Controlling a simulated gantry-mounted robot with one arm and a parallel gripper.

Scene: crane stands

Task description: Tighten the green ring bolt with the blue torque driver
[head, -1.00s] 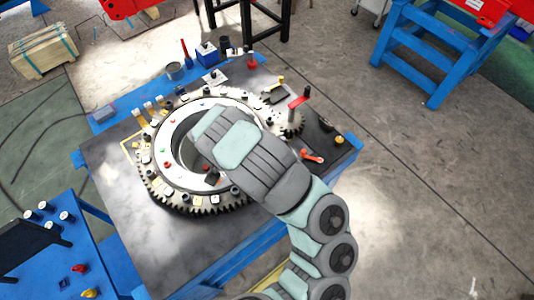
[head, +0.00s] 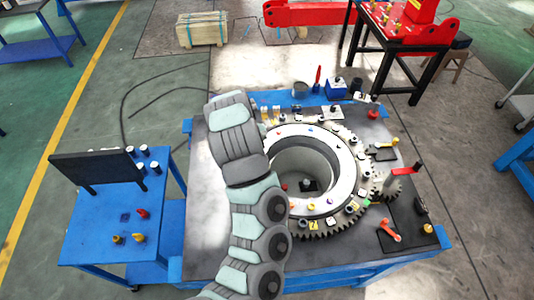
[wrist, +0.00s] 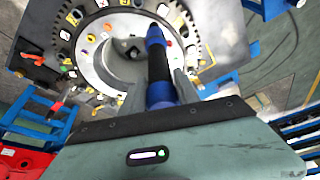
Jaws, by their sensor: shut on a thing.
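The blue torque driver (wrist: 157,62) is held between the fingers of my gripper (wrist: 165,85) in the wrist view. Its dark tip points up the picture, over the edge of the pale ring (wrist: 92,65). In the head view the ring (head: 342,160) lies on the bench inside a toothed gear (head: 325,232). My gripper's housing (head: 236,140) is at the ring's left side and hides the fingers and the driver there. A small green spot (head: 366,203) shows at the ring's lower right edge; it is too small to tell whether it is the green bolt.
A red-handled tool (head: 402,171) stands by a small gear (head: 386,187) at the bench's right. An orange-red tool (head: 390,232) lies in front of it. A blue side table (head: 95,220) with several small parts stands left. The bench's left end is fairly clear.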

